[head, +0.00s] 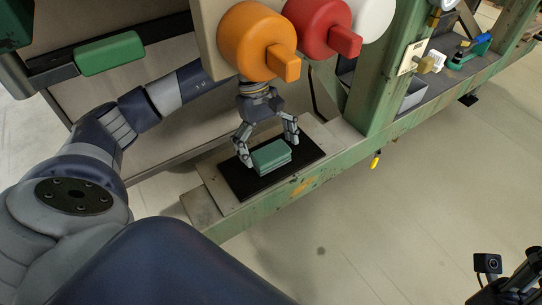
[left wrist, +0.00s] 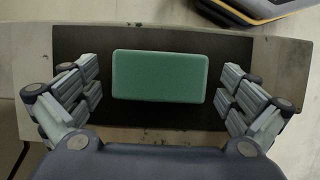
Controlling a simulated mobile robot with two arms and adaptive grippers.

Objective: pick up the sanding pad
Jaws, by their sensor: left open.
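The sanding pad (head: 271,156) is a small green block with rounded corners. It lies flat on a black mat (head: 238,182) on the bench ledge. My left gripper (head: 268,150) is open above it, with one finger on either side of the pad. In the left wrist view the pad (left wrist: 160,76) sits between the open fingers of my left gripper (left wrist: 162,100), with a gap on both sides. My right gripper is not in view.
Another green block (head: 109,54) is at upper left. Open floor lies in front of the ledge.

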